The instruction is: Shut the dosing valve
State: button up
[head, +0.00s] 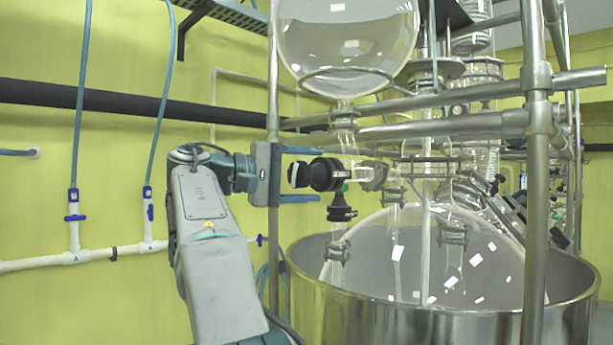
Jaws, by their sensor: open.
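The dosing valve (326,174) is a black fitting on the glass line below the round glass vessel (347,40), near the middle of the head view. Its black knob (298,174) faces left, toward my gripper. My gripper (318,174) comes in from the left with its two blue fingers spread, one above and one below the knob. In the picture the knob lies between the fingers, with a gap on both sides. I cannot tell from this one view whether they line up in depth. The fingers touch nothing that I can see.
Metal frame posts (538,150) and crossbars (450,98) surround the glassware. A second black fitting (341,209) hangs just below the valve. A large steel vat (420,325) holds a big glass flask (430,250). Blue hoses and a white pipe (75,257) run along the yellow wall.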

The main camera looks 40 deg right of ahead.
jog(key=v, duration=1.3)
jog(key=shift+a, duration=0.3)
jog(key=shift+w, duration=0.1)
